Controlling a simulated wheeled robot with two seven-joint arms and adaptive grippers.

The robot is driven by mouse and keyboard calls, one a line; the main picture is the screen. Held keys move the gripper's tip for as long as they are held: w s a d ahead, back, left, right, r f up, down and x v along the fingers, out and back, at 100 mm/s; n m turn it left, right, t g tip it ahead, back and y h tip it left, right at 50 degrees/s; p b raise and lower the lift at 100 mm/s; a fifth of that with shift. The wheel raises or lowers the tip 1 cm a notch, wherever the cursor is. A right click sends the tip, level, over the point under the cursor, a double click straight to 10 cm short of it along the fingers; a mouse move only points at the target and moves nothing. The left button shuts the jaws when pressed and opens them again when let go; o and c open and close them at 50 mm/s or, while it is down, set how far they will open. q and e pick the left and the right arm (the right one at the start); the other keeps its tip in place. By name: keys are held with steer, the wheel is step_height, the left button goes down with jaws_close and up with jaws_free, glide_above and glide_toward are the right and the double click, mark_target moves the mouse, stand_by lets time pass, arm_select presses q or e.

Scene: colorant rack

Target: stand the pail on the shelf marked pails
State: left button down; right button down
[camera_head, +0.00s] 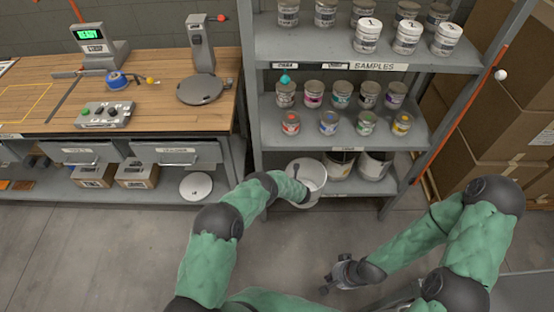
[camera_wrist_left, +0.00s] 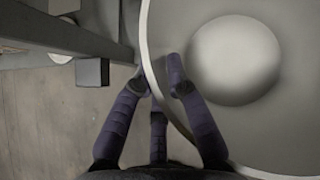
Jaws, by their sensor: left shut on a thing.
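The open pale grey pail (camera_head: 313,171) is at the front left of the rack's lowest shelf (camera_head: 384,186). I cannot tell whether its base touches the shelf. My left gripper (camera_head: 303,197) is shut on the pail's near rim. In the left wrist view the left gripper's fingers (camera_wrist_left: 162,78) straddle the curved rim of the pail (camera_wrist_left: 270,130), with a pale round shape inside it. My right gripper (camera_head: 332,279) hangs low over the floor, away from everything; its finger opening is unclear.
Two more pails (camera_head: 341,163) (camera_head: 374,165) stand to the right on the lowest shelf. Shelves above hold several small cans (camera_head: 313,94) and white tubs (camera_head: 407,38). A wooden workbench (camera_head: 150,104) is at left, and cardboard boxes (camera_head: 500,100) at right.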

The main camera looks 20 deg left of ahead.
arm_select(q)
steer(key=w+a+b, duration=0.9)
steer(key=w+b, duration=0.3)
steer(key=w, duration=0.2)
steer(key=shift+f, duration=0.25)
steer(key=shift+a+f, duration=0.1)
steer(key=shift+f, duration=0.05)
steer(key=c, duration=1.2)
jaws_free()
steer(key=shift+c, duration=0.2)
steer(key=p+v, duration=0.4)
steer(key=v, duration=0.3)
steer(key=shift+s+r, duration=0.15)
steer(key=shift+r, duration=0.15)
